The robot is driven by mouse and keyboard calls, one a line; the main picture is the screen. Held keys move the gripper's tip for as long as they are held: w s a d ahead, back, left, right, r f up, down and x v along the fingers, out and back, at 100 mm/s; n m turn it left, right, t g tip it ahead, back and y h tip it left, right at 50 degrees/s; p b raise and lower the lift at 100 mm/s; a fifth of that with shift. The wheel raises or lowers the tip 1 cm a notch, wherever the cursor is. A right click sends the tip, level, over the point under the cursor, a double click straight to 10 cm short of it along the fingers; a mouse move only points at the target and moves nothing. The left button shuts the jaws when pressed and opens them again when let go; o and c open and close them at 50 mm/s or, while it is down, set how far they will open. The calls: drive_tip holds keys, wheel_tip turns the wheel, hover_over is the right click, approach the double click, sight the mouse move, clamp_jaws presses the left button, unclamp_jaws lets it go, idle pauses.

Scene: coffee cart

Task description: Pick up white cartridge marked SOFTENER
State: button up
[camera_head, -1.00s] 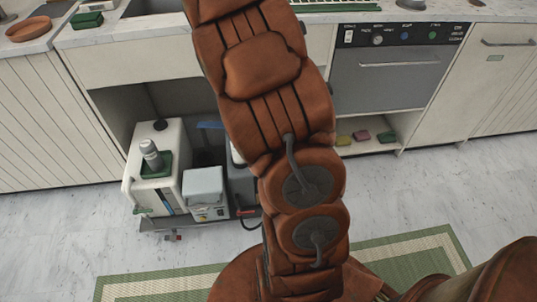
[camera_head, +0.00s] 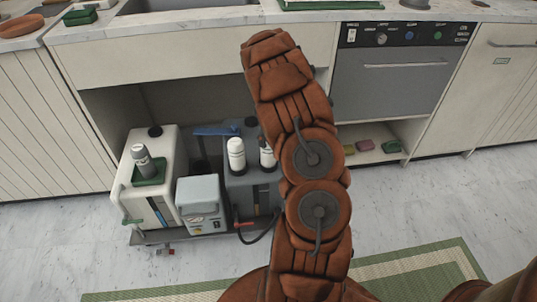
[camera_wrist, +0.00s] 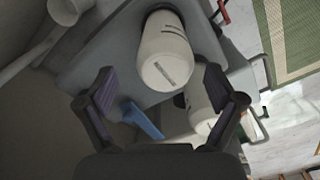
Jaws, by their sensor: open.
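Two white cartridges stand on a dark grey unit in the open bay under the counter, a left one (camera_head: 236,156) and a right one (camera_head: 267,154) partly behind my arm. A grey-and-white cartridge (camera_head: 142,160) sits in a green holder on a white tank to the left. I cannot read the labels. In the wrist view, a white cartridge with a dark label (camera_wrist: 166,62) lies in line with the gap of my open, empty gripper (camera_wrist: 162,72). A second white cartridge (camera_wrist: 200,108) shows partly behind the right finger. My gripper is hidden in the head view.
A white tank (camera_head: 165,150), a small grey box (camera_head: 200,200) and the dark grey unit (camera_head: 243,190) crowd a low tray. A blue piece (camera_head: 215,131) lies behind; it shows between my fingers (camera_wrist: 141,121). The cabinet edge overhangs the bay. Floor in front is clear except for a rug (camera_head: 420,268).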

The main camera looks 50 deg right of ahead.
sight(268, 152)
drive_tip(key=f, duration=0.3)
drive_tip(key=f+b, duration=0.1)
drive_tip(key=f, duration=0.1)
drive_tip(key=shift+s+a+f, duration=0.2)
drive_tip(key=shift+s+f, duration=0.05)
drive_tip(key=c, duration=1.5)
